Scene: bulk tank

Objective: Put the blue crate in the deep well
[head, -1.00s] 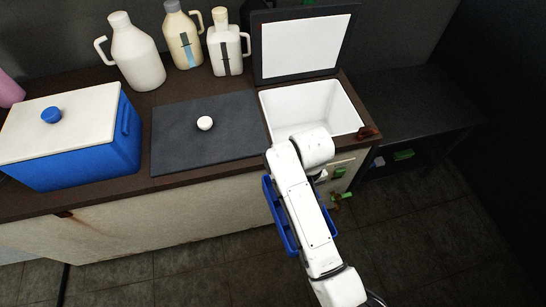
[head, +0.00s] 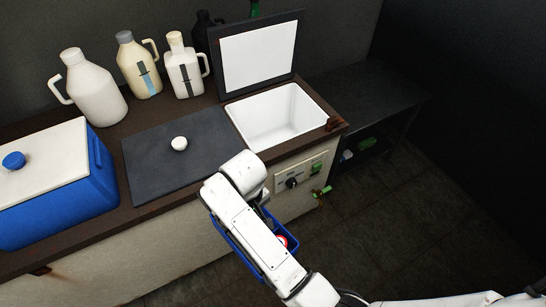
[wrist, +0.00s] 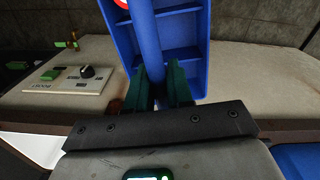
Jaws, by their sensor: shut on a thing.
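The blue crate (head: 236,243) is mostly hidden behind my white arm in the head view, in front of the counter's front panel. In the wrist view the blue crate (wrist: 188,40) fills the upper middle, with dividers and a central blue handle bar. My gripper (wrist: 162,80) has its green fingers shut on that bar. Part of a red and white round thing (wrist: 122,3) shows in the crate; it also shows in the head view (head: 282,240). The deep well (head: 277,118) is a white open basin in the counter, its framed lid (head: 259,57) raised behind it.
A dark flat cover (head: 180,152) with a white knob lies left of the well. A blue cooler (head: 62,205) stands at far left, several jugs (head: 139,68) behind. A rusty piece (head: 334,124) sits at the well's right corner. A control panel (head: 300,178) and green-handled valve (head: 322,191) are below.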

